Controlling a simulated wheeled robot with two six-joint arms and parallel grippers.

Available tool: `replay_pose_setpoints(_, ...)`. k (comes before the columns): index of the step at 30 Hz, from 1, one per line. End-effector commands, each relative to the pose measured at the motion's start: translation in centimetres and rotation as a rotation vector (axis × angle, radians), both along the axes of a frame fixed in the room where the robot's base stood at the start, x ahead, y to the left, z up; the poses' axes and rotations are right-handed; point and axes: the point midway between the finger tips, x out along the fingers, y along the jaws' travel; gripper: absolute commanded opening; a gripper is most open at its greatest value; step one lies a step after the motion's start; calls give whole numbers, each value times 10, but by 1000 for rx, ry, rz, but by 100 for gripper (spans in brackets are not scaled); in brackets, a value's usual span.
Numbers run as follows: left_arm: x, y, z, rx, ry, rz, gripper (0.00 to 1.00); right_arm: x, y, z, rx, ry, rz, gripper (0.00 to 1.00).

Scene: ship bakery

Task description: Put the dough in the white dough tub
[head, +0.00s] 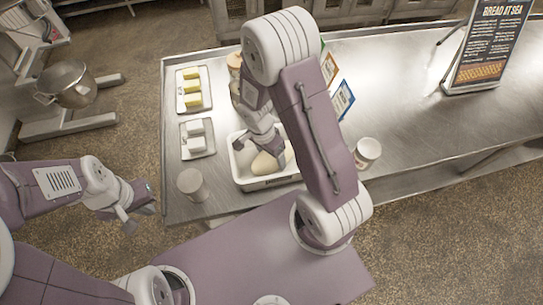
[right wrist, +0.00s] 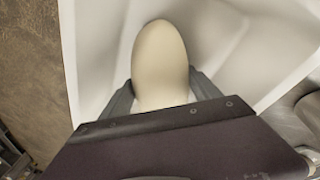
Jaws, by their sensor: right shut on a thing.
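The dough (head: 265,164) is a smooth, pale oval lump. It is in the white dough tub (head: 241,181) on the steel table, below my right gripper (head: 262,150). In the right wrist view the dough (right wrist: 160,60) sits between the two dark fingers of my right gripper (right wrist: 160,95), which is shut on it. The tub's white wall and floor (right wrist: 98,50) surround it there. Whether the dough touches the tub floor I cannot tell. My left gripper (head: 137,208) hangs empty off the table's left side, its fingers apart. My right arm hides part of the tub's right side.
The steel table (head: 400,110) holds a tray of yellow blocks (head: 193,88), a tray of white blocks (head: 197,138), a jar (head: 192,184) left of the tub, another jar (head: 367,152) to the right, cards (head: 342,98) and a sign (head: 488,45). A pot (head: 68,85) stands left.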

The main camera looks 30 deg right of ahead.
Motion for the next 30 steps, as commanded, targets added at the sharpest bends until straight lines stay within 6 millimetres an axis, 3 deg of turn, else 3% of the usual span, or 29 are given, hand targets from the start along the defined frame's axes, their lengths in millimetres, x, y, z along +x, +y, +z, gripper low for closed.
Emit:
replay_pose_setpoints(11, 0, 0, -3, 0, 0, 0, 0, 1, 0, -6, 1, -2, 0, 0)
replay_pose_setpoints(12, 0, 0, -2, 0, 0, 0, 0, 0, 0, -5, 1, -2, 0, 80)
replay_pose_setpoints(14, 0, 0, -2, 0, 0, 0, 0, 0, 0, -5, 0, -1, 0, 93)
replay_pose_setpoints(25, 0, 0, 1, 0, 0, 0, 0, 1, 0, 0, 0, -3, 0, 93)
replay_pose_setpoints(30, 0, 0, 3, 0, 0, 0, 0, 5, 5, 28, 1, -8, 0, 93)
